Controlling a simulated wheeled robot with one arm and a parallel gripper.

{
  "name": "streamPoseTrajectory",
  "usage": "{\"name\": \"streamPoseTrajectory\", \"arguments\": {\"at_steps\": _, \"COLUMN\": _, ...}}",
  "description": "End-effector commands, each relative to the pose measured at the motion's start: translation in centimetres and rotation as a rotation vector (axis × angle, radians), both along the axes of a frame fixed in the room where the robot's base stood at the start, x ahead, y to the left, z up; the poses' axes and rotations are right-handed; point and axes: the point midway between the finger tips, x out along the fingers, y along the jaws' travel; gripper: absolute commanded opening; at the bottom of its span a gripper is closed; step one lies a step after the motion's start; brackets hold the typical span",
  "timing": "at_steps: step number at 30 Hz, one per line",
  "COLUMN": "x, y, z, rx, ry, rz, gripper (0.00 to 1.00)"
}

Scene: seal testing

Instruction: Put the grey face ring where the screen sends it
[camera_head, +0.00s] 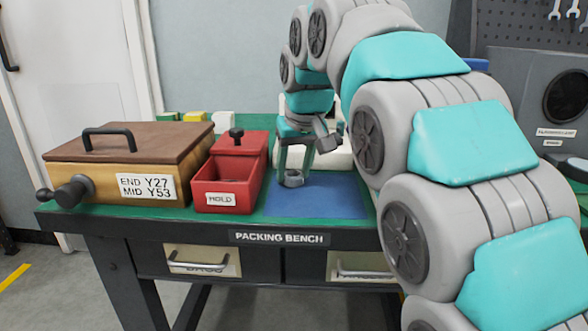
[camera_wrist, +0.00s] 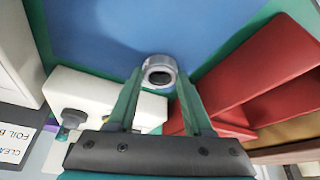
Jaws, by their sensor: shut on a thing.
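The grey face ring (camera_head: 292,181) is a small metallic ring low over or on the blue mat (camera_head: 325,203); I cannot tell whether it touches. My gripper (camera_head: 295,170) points down and is shut on it. In the wrist view the ring (camera_wrist: 158,62) sits between my fingertips (camera_wrist: 158,77). Left of the mat is a red box (camera_head: 240,198) labelled HOLD, with an open front bin and a black knob on its rear part. Further left is a wooden box (camera_head: 95,190) with a closed brown lid, labelled END Y27, MID Y53. No readable screen shows.
The green-topped packing bench (camera_head: 278,238) has two labelled drawers beneath. A white container (camera_wrist: 95,92) with a dark knob stands near the mat. A grey machine (camera_head: 535,95) with a round dark opening is at the right. My arm covers the bench's right side. The mat's front is clear.

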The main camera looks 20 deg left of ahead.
Motion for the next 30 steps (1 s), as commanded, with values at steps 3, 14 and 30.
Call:
{"name": "streamPoseTrajectory", "arguments": {"at_steps": 3, "x": -0.02, "y": -0.03, "z": -0.18, "rx": -0.001, "ry": 0.001, "rz": 0.000, "gripper": 0.00}}
{"name": "streamPoseTrajectory", "arguments": {"at_steps": 14, "x": -0.03, "y": -0.03, "z": -0.39, "rx": -0.001, "ry": 0.001, "rz": 0.000, "gripper": 0.60}}
{"name": "streamPoseTrajectory", "arguments": {"at_steps": 30, "x": -0.05, "y": -0.06, "z": 0.21, "rx": 0.001, "ry": -0.002, "rz": 0.000, "gripper": 0.81}}
